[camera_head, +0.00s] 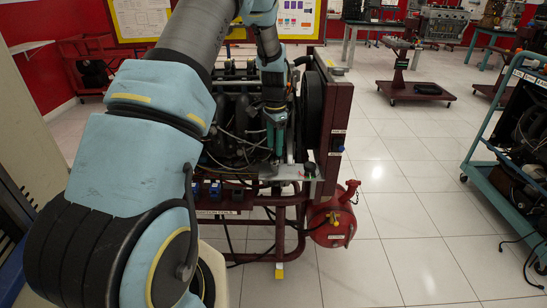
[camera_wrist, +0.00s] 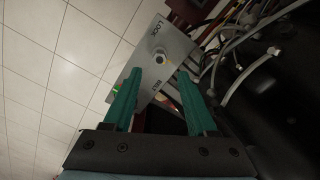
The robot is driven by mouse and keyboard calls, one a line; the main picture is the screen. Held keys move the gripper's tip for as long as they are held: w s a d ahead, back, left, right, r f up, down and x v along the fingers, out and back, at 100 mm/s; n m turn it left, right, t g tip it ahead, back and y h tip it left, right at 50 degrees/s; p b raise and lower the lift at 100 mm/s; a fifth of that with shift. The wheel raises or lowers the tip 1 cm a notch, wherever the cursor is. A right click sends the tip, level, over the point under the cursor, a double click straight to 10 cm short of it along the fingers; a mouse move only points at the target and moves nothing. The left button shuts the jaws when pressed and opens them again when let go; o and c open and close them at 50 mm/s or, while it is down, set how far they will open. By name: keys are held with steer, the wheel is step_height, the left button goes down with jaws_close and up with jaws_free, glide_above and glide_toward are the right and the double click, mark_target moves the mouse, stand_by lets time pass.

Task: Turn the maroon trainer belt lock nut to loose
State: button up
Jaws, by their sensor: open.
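The maroon trainer (camera_head: 335,135) stands ahead of me and carries an engine. A grey metal plate (camera_head: 287,173) is at its front, below my gripper. In the wrist view the plate (camera_wrist: 178,48) lies tilted and bears a round nut (camera_wrist: 159,54) with small dark lettering on either side. The nut looks like the belt lock nut; its exact setting is not clear. My gripper (camera_head: 275,148) has teal fingers and is open and empty. In the wrist view its fingertips (camera_wrist: 160,74) are apart, with the nut just beyond the gap. Contact with the plate cannot be told.
Hoses and cables (camera_wrist: 245,55) run close to the right of the fingers. A red tank (camera_head: 333,222) sits at the trainer's lower right. A teal cart (camera_head: 480,150) stands at the far right. The tiled floor (camera_head: 400,220) between is clear.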

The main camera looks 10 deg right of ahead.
mark_target(275, 164)
step_height(275, 164, down, 7)
steer(key=shift+r+p, duration=0.15)
steer(key=shift+p, duration=0.45)
jaws_close()
